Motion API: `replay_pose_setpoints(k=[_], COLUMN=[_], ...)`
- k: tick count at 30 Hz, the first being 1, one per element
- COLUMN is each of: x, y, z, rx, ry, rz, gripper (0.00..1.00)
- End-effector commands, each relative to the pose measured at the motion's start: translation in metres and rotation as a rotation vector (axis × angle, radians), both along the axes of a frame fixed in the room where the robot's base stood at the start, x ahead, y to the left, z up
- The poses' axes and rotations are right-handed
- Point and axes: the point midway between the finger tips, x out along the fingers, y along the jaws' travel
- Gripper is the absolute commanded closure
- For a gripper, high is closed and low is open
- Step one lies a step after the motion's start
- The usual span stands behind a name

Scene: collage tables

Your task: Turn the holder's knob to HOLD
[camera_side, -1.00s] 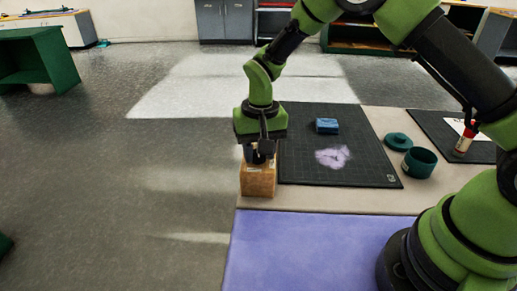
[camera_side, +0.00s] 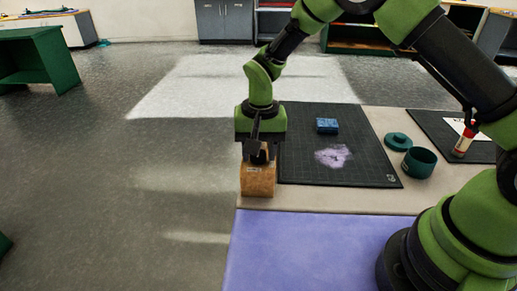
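The holder (camera_side: 257,181) is a tan, wood-like block at the left edge of the table, left of the dark cutting mat. A small pale label shows near its top; I cannot read any mark on it. My gripper (camera_side: 260,154) points straight down over the holder's top. Its dark fingers stand left and right of a small dark round part, which seems to be the knob (camera_side: 259,158). The fingers hide most of the knob, so I cannot tell which way it points. I cannot tell whether the fingers press on it.
A dark cutting mat (camera_side: 300,172) bears a blue block (camera_side: 327,125) and a purple-white patch (camera_side: 333,156). A green open pot (camera_side: 419,163) and its lid (camera_side: 397,141) stand to the right. A red-topped tube (camera_side: 464,144) is farther right. Open floor lies left of the holder.

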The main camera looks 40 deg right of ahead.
Motion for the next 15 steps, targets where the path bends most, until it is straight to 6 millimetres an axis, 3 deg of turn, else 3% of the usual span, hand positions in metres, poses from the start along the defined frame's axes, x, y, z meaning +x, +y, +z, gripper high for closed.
replay_pose_setpoints(k=[2, 10, 15], x=[0.000, 0.001, 0.001], y=[0.000, 0.000, -0.001], z=[0.000, 0.001, 0.019], rx=[-0.001, 0.000, 0.000], ry=[-0.001, -0.004, -0.007], rz=[0.001, 0.003, 0.004], gripper=[0.39, 0.39, 0.39])
